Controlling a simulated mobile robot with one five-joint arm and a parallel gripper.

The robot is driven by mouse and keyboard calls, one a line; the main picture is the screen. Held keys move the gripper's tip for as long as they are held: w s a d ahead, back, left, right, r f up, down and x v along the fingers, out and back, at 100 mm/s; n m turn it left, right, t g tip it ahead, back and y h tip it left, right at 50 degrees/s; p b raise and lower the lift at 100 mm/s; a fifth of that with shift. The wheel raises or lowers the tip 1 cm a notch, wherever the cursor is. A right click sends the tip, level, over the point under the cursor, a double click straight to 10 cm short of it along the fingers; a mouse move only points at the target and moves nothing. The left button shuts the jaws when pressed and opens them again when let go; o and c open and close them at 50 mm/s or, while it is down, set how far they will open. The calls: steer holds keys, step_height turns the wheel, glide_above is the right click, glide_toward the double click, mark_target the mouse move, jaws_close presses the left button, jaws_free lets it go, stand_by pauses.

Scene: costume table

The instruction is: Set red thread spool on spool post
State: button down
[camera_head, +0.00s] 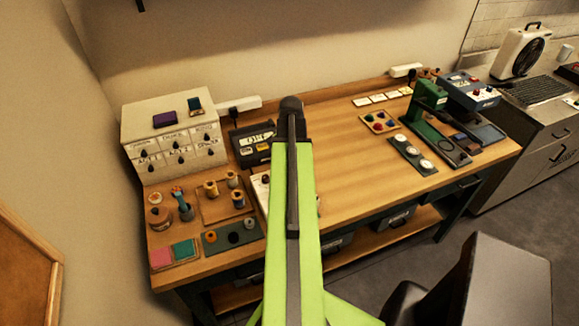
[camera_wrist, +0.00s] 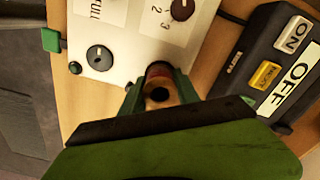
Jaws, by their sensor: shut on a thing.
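In the wrist view, my gripper (camera_wrist: 160,80) is shut on a small spool (camera_wrist: 158,93). Its tan end with a dark center hole faces the camera, and a reddish band shows at its far edge between the fingers. Most of its thread is hidden by the fingers. In the head view my arm hides the gripper and the held spool. A wooden spool board (camera_head: 210,214) lies at the left of the table with several tan and yellowish spools (camera_head: 211,189) standing on it. I cannot make out a bare post there. The held spool is apart from this board.
Below the gripper are a white dial panel (camera_wrist: 125,30) and a black ON/OFF switch box (camera_wrist: 265,45). A drawer cabinet (camera_head: 172,140) stands at the back left. A dark green tray (camera_head: 222,244) lies in front of the spool board. The table's middle (camera_head: 350,170) is clear.

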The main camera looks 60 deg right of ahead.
steer(key=shift+f, duration=0.2)
steer(key=c, duration=1.2)
jaws_free()
steer(key=shift+r, duration=0.1)
steer(key=shift+o, duration=0.2)
step_height(320, 180, up, 11)
steer(key=p, duration=1.1)
